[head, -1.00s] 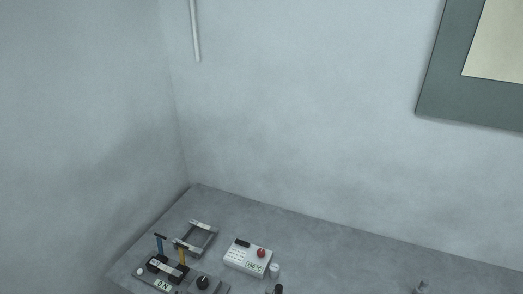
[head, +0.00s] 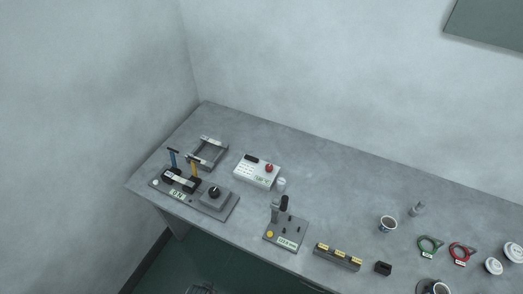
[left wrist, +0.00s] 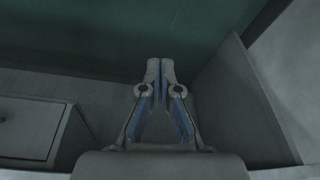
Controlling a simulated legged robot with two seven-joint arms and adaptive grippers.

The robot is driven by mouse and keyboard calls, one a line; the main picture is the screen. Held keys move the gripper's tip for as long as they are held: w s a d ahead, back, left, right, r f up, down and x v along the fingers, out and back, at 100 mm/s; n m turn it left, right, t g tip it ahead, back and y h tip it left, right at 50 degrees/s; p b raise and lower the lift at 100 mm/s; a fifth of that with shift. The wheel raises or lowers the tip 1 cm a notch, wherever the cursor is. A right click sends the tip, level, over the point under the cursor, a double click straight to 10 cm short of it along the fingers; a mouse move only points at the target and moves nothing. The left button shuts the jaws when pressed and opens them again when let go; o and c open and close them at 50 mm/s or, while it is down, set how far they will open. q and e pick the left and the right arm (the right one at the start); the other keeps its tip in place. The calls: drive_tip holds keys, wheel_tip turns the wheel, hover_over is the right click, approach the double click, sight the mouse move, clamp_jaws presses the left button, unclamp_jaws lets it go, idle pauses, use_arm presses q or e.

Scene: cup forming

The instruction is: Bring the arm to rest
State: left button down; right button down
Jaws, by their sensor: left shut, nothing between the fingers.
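My left gripper (left wrist: 161,68) shows in the left wrist view with its two fingertips together and nothing between them. It hangs over dark green floor, with grey furniture panels around it and apart from it. In the head view, a small dark part at the bottom edge, in front of the table (head: 330,205), may be my left arm, but too little shows to tell. My right gripper is in neither view.
A drawer front (left wrist: 28,128) is left in the wrist view.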

use_arm(q)
drive_tip(key=s+a+f+g, duration=0.1)
drive_tip(key=s+f, duration=0.4)
drive_tip(key=f, duration=0.5)
drive_tip(key=s+f, duration=0.4)
drive_tip(key=f, duration=0.5)
drive_tip(key=s+a+f, duration=0.2)
drive_tip(key=s+f, duration=0.5)
drive_tip(key=s, duration=0.4)
drive_tip(key=shift+s+a+f+g, duration=0.15)
drive_tip(key=shift+s+a+g, duration=0.1)
drive_tip(key=shift+s+g, duration=0.15)
